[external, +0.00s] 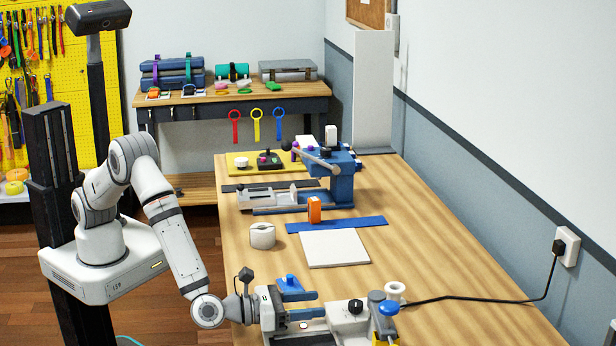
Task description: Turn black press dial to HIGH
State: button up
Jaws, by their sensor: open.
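The black dial (356,306) sits on top of the white-grey press (340,326) at the front of the bench. Its markings and pointer are too small to read. My gripper (317,304) reaches in from the left, low over the press. Its two fingers are apart and point right toward the dial. A small gap seems to lie between the fingertips and the dial. The lower part of the press is cut off by the picture's bottom edge.
A blue knob (388,308) and a white spool-like part (395,291) stand right of the dial. A black cord (470,300) runs to the wall outlet (567,246). A blue lever (291,285) is behind my gripper. A white roll (262,236) and white sheet (335,249) lie farther back.

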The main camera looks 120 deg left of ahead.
aim_at(344, 313)
jog(key=shift+w+d+f+m+t, duration=0.15)
jog(key=shift+w+d+m+t, duration=0.1)
jog(key=shift+d+m+t, duration=0.2)
jog(key=shift+w, duration=0.2)
jog(key=p+x, duration=0.1)
jog(key=x, duration=0.6)
jog(key=shift+w+a, duration=0.15)
jog(key=shift+w, duration=0.05)
jog(key=shift+c, duration=0.5)
jog(key=c, duration=0.9)
jog(key=m+t+h+b, duration=0.1)
jog(key=b, duration=0.1)
jog(key=shift+s+a+f+h+b, duration=0.1)
jog(key=shift+s+a+h+b, duration=0.05)
jog(key=shift+h+b, duration=0.2)
jog(key=shift+m+t, duration=0.25)
